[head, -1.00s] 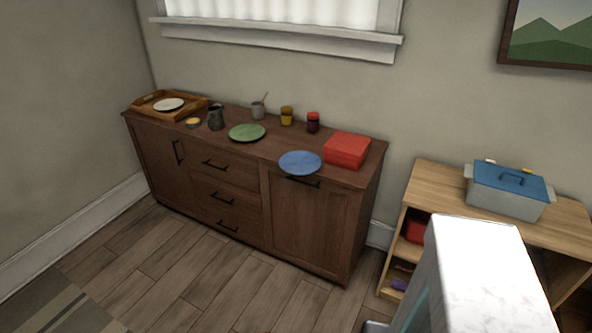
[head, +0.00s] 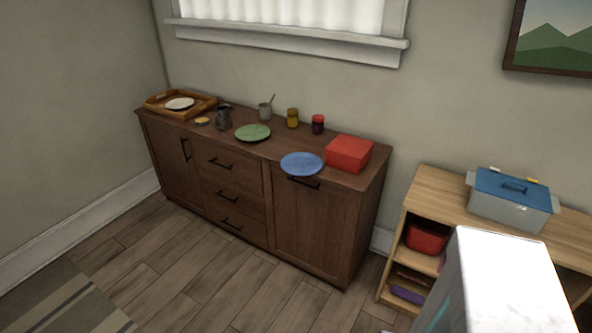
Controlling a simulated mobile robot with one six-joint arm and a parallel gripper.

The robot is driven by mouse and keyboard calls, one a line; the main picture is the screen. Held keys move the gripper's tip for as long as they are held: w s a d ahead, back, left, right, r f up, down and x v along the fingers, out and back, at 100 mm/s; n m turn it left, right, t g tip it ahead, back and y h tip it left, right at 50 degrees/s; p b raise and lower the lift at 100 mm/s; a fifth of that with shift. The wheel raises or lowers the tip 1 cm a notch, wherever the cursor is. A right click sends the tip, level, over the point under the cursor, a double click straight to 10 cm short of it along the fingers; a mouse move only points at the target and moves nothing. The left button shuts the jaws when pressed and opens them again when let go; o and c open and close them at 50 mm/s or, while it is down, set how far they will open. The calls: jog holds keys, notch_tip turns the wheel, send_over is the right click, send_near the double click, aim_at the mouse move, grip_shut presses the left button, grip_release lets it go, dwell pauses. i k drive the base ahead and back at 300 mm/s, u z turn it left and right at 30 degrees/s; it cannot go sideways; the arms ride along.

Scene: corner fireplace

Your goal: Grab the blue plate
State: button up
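The blue plate (head: 301,164) lies flat at the front edge of the dark wooden sideboard (head: 318,228), and part of it appears to stick out past that edge. It is left of a red box (head: 349,153) and right of a green plate (head: 252,132). The plate is uncovered and nothing touches it from above. My gripper is not in the picture; only a white part of my own body shows at the lower right.
A wooden tray with a white plate (head: 180,104), a dark mug (head: 223,118), a grey cup (head: 265,111) and two jars stand farther back. A light wood shelf (head: 436,181) with a blue-lidded container (head: 511,199) stands at right. The floor before the sideboard is clear.

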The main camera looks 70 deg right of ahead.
aim_at(298, 164)
jog(key=z, duration=0.1)
jog(key=i, duration=0.95)
jog(key=u, duration=0.05)
